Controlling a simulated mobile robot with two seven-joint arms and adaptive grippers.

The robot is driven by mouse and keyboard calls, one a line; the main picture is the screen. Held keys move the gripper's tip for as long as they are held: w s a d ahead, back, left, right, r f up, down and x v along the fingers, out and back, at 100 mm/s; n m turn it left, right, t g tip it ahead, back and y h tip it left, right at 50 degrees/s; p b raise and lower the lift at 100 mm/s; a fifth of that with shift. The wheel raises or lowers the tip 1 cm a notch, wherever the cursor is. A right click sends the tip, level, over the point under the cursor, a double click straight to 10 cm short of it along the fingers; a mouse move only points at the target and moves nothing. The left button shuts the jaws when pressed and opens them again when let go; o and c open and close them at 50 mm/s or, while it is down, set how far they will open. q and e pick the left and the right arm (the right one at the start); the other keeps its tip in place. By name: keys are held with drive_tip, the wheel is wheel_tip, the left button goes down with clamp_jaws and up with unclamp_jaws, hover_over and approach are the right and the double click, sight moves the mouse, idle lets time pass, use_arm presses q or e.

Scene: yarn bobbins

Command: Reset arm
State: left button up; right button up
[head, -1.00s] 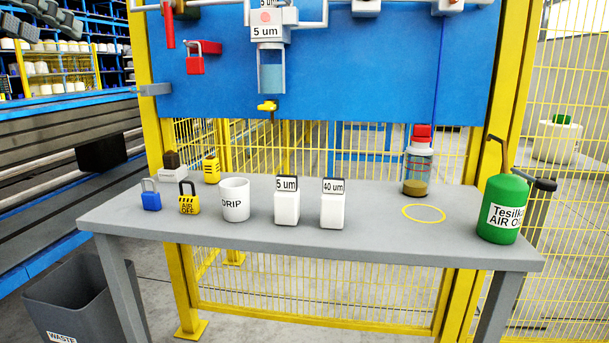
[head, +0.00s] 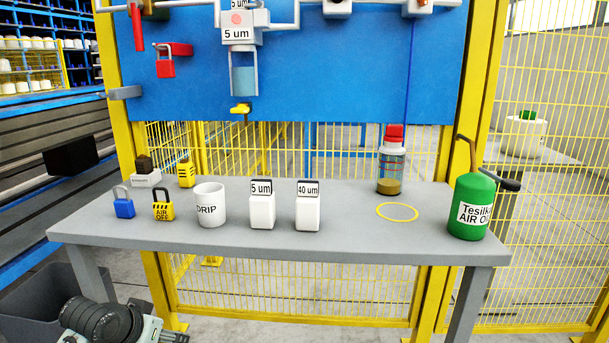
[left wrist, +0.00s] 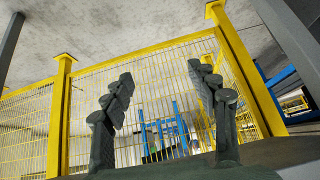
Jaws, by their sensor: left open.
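My left gripper (left wrist: 162,76) shows in the left wrist view with its two dark fingers spread apart and nothing between them. Behind the fingers are the yellow mesh fence and the floor, so no object is close to them. In the head view a grey and black part of my left arm shows at the bottom left, below the table (head: 280,240) and in front of the bin. Its fingers cannot be made out there. My right gripper is in neither view.
A grey bin (head: 30,305) stands at left.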

use_arm(q)
drive_tip(key=s+f+g, duration=0.2)
drive_tip(key=s+f, duration=0.8)
drive_tip(key=s, duration=0.2)
drive_tip(key=s+d+f+g+y, duration=0.1)
drive_tip(key=s+f+g, duration=0.1)
drive_tip(key=s+f, duration=0.8)
drive_tip(key=s, duration=0.3)
drive_tip(key=shift+d+f+y+p, duration=0.15)
drive_tip(key=shift+f+y+p, duration=0.15)
drive_tip(key=shift+f+p, duration=0.1)
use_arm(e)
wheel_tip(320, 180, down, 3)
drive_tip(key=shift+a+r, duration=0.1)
use_arm(q)
drive_tip(key=shift+s, duration=0.1)
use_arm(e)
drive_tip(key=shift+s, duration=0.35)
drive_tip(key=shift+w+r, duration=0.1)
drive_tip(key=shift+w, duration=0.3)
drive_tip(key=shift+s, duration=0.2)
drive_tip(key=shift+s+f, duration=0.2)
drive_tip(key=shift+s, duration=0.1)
